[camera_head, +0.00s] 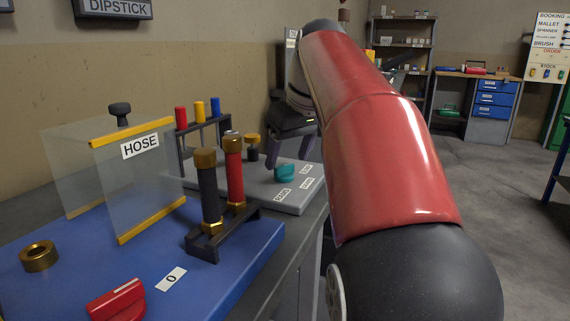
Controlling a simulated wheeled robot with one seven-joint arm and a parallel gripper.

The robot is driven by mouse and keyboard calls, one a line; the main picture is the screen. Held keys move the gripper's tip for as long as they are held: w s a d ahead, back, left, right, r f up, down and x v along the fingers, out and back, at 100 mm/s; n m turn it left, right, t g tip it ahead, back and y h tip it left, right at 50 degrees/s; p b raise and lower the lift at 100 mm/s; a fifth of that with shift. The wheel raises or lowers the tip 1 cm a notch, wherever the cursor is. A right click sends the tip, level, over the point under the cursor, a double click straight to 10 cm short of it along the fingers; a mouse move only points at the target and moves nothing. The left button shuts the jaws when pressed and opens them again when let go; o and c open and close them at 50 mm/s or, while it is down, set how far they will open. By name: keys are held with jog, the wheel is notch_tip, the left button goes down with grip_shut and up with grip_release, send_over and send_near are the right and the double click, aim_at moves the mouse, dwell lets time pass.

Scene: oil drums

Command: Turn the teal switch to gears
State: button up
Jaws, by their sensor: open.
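The teal switch (286,173) is a small rounded knob on a light grey panel (298,201) in the middle of the view. Several small white labels lie on the panel around it, too small to read surely. My gripper (289,162) hangs from my red arm just behind and above the switch, its dark fingers pointing down. The fingers look apart, with nothing seen between them. Whether a finger touches the switch cannot be told. My arm hides what lies to the right of the panel.
Red, yellow and blue-topped pegs stand behind. Open floor lies right.

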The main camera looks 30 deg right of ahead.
jog(key=shift+x, duration=1.1)
jog(key=shift+c, duration=0.3)
jog(key=c, duration=0.9)
jog(key=shift+r+m, duration=0.1)
jog(key=shift+m, duration=0.2)
jog(key=m, duration=0.1)
jog(key=m+h+p, duration=0.1)
jog(key=m, duration=0.1)
jog(key=m+h+p, duration=0.1)
jog(key=m, duration=0.1)
jog(key=shift+a+r, duration=0.1)
jog(key=shift+a, duration=0.2)
jog(key=m+h, duration=0.1)
jog(key=m, duration=0.2)
jog(key=m+g+h+p, duration=0.1)
jog(key=m, duration=0.2)
jog(key=shift+w+a, duration=0.1)
jog(key=shift+w, duration=0.1)
jog(key=shift+g, duration=0.3)
